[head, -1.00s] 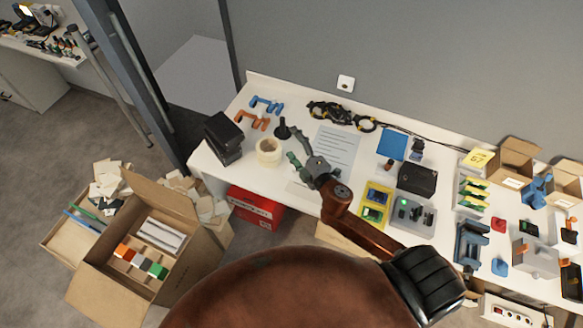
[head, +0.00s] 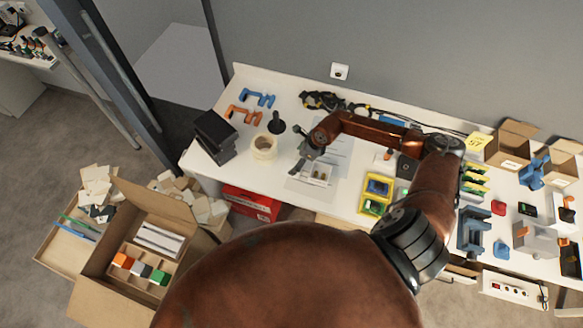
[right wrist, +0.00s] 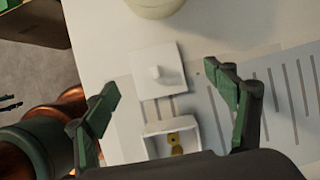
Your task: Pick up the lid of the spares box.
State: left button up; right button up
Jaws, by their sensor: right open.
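The box also shows in the head view (head: 319,173). My right gripper (right wrist: 163,80) is open and empty, its green fingers spread to either side of the lid in the picture. The gripper appears above the table in the head view (head: 301,158), where it seems to hide the lid. My left gripper is not in view.
A printed sheet (right wrist: 285,95) lies beside the lid. An open carton (head: 150,240) is on the floor.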

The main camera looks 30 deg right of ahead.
aim_at(292, 165)
jog(key=x, duration=0.5)
jog(key=shift+s+a+f+p, duration=0.2)
jog(key=shift+s+a+p, duration=0.05)
jog(key=shift+p, duration=0.05)
jog(key=c, duration=1.1)
jog(key=shift+r, duration=0.1)
jog(key=shift+r, duration=0.5)
jog(key=s+a+r, duration=0.3)
jog(key=r, duration=0.1)
jog(key=s+a+r+b, duration=0.1)
jog(key=s+a+r, duration=0.1)
jog(key=s+r, duration=0.2)
jog(key=s+a+r, duration=0.3)
jog(key=s+r, duration=0.1)
jog(key=shift+a, duration=0.35)
